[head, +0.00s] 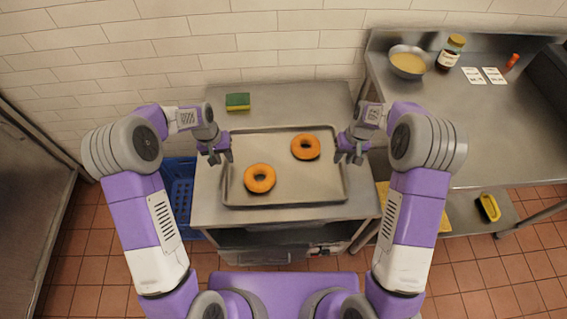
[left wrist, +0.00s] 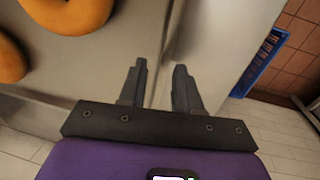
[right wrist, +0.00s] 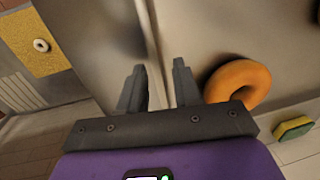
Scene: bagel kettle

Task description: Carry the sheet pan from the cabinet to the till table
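The sheet pan (head: 300,185) is a flat grey tray with a raised rim, lying on the metal cabinet (head: 212,212). Two orange-brown bagels (head: 260,178) (head: 306,147) lie on it. My left gripper (head: 216,158) is at the pan's left rim and my right gripper (head: 350,157) at its right rim. The left wrist view shows my left fingers (left wrist: 158,88) apart, with the rim line passing between them. The right wrist view shows my right fingers (right wrist: 160,85) apart in the same way. Contact with the rim cannot be made out. No till shows.
A green and yellow sponge (head: 238,101) lies on the cabinet behind the pan. A metal counter (head: 450,120) at the right holds a bowl (head: 408,63), a jar (head: 451,52) and cards (head: 483,75). A blue crate (head: 180,190) stands left of the cabinet. A tiled wall closes the back.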

